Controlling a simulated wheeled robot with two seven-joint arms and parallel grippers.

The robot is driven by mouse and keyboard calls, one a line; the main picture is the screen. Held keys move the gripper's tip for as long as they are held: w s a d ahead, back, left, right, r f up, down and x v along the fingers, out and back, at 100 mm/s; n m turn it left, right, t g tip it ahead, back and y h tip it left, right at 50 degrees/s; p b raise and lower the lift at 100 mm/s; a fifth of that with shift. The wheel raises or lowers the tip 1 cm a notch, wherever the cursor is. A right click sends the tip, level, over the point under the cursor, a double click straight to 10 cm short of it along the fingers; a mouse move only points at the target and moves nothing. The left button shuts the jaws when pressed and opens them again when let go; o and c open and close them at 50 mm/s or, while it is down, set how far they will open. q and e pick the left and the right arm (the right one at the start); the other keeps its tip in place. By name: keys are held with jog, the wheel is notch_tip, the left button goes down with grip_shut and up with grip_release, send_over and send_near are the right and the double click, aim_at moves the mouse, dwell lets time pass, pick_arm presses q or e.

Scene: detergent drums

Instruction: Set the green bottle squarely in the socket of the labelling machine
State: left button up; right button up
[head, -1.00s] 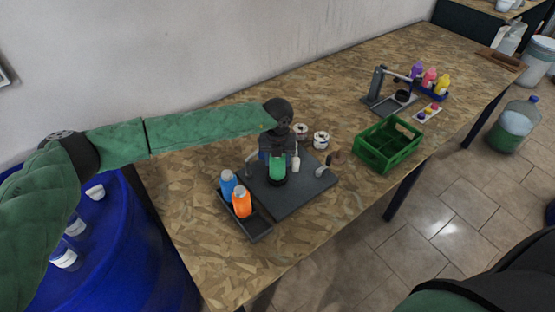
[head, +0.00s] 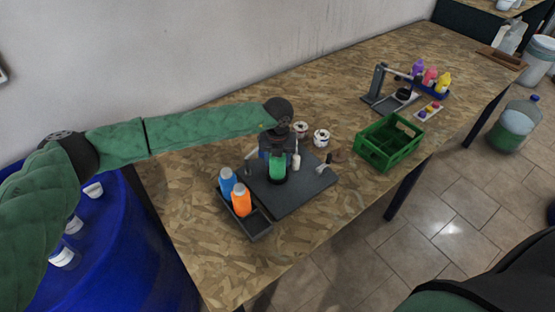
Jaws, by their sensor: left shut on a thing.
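The green bottle (head: 278,170) stands upright, as far as I can see, in or just over the dark round socket (head: 277,181) of the labelling machine (head: 301,192). Whether it is fully seated cannot be made out at this size. My left gripper (head: 278,156) comes down from above and is shut on the bottle's upper part, hiding its top. The machine is a dark grey plate with small posts at its sides. My right gripper is not in view; only part of my right arm may show at the lower right.
A dark tray (head: 259,224) with a blue bottle (head: 227,182) and an orange bottle (head: 241,201) adjoins the machine's left side. Two label rolls (head: 321,138) lie behind it. A green crate (head: 389,143) stands to the right. The table front is clear.

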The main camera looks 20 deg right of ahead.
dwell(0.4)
pick_arm(q)
jog(key=o, duration=1.6)
jog(key=shift+r+p, duration=0.35)
jog(key=shift+r, duration=3.35)
